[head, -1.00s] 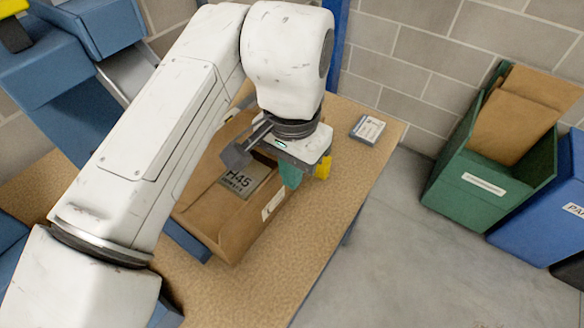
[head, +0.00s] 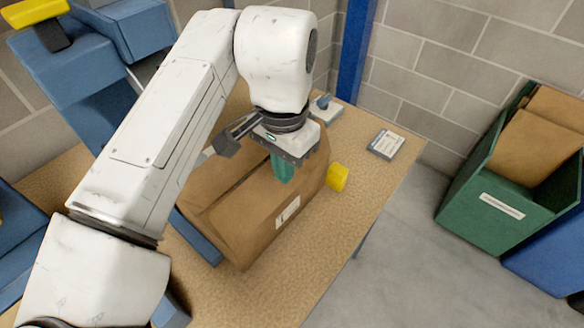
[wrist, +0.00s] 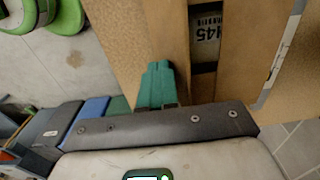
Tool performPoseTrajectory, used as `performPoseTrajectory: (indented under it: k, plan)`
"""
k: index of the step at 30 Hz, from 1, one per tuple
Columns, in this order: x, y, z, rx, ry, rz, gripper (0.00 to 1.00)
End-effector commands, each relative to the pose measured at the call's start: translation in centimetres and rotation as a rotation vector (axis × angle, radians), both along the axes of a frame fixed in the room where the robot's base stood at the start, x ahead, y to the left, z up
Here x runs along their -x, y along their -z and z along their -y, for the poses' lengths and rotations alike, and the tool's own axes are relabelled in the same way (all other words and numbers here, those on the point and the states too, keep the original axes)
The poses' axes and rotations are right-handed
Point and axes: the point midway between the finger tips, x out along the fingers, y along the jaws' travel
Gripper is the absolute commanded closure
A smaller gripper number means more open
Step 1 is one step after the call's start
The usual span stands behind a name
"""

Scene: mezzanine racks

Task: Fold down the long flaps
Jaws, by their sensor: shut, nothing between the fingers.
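A brown cardboard box (head: 240,248) stands on the tan worktop, a white label on its near side. In the head view, its near long flap (head: 255,198) and far long flap (head: 208,182) lie over the top, with a narrow dark slot between them. In the wrist view, one flap (wrist: 168,35) and the other (wrist: 250,45) flank the slot, where part of an H45 label (wrist: 206,25) shows. My gripper (head: 283,172) has its teal fingers together and empty, over the near flap. The fingers (wrist: 157,72) appear beside a flap in the wrist view; contact is unclear.
A yellow block (head: 338,177) stands on the worktop right of the box. A small labelled box (head: 386,144) and a grey-blue item (head: 326,108) are farther back. A green bin (head: 490,225) holding cardboard stands on the floor at right. The worktop's right front is clear.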

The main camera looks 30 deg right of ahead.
Motion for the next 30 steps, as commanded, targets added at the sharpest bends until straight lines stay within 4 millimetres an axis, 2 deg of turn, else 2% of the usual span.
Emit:
performPoseTrajectory:
  k: [16, 30]
  plan:
    - [-2.7, 0.0, -0.8, 0.001, 0.000, -0.001, 1.00]
    - [-3.0, -0.1, -1.0, 0.000, 0.000, 0.000, 1.00]
